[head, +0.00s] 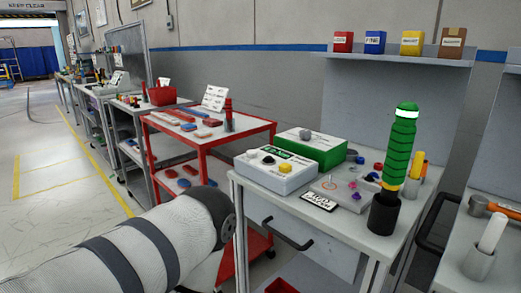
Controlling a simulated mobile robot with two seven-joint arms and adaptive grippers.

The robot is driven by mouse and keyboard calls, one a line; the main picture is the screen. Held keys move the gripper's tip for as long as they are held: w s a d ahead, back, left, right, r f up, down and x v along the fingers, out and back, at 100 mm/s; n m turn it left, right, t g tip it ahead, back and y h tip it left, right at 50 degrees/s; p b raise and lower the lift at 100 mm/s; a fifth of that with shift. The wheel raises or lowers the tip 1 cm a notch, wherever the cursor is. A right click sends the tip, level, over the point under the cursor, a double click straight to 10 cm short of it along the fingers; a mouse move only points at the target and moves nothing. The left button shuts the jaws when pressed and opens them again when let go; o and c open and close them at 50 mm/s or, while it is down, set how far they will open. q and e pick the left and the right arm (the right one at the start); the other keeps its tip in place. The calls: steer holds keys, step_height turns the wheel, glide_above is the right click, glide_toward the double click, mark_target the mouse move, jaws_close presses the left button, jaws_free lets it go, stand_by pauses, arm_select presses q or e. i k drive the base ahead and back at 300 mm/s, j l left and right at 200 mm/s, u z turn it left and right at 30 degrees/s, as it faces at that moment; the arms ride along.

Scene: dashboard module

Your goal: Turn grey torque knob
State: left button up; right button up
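A grey knob (305,134) sits on top of a green box with a white top (322,152), at the back of the white workbench. In front of it stands a white module (277,178) with a black knob (268,159), a yellow button (286,168) and a pale button (251,153). Lettering on the boxes is too small to read, so I cannot confirm which knob is marked torque. My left arm comes in from the lower left and ends at a joint below the bench edge. Neither of my grippers is in view.
A green-handled tool stands in a black holder (383,214) at the bench's right. A grey plate (339,193) with small colored parts and a sign (318,202) lie nearer. A red cart (211,140) stands left. A shelf (400,58) holds colored boxes.

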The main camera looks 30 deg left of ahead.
mark_target(305, 135)
steer(key=i+j, duration=0.15)
steer(key=j, duration=0.2)
steer(key=i+j, duration=0.15)
steer(key=j, duration=0.2)
steer(key=i+j, duration=0.15)
steer(key=j, duration=0.2)
steer(key=i+j+z, duration=0.1)
steer(key=j, duration=0.25)
steer(key=i+j, duration=0.25)
steer(key=j, duration=0.15)
steer(key=i, duration=0.3)
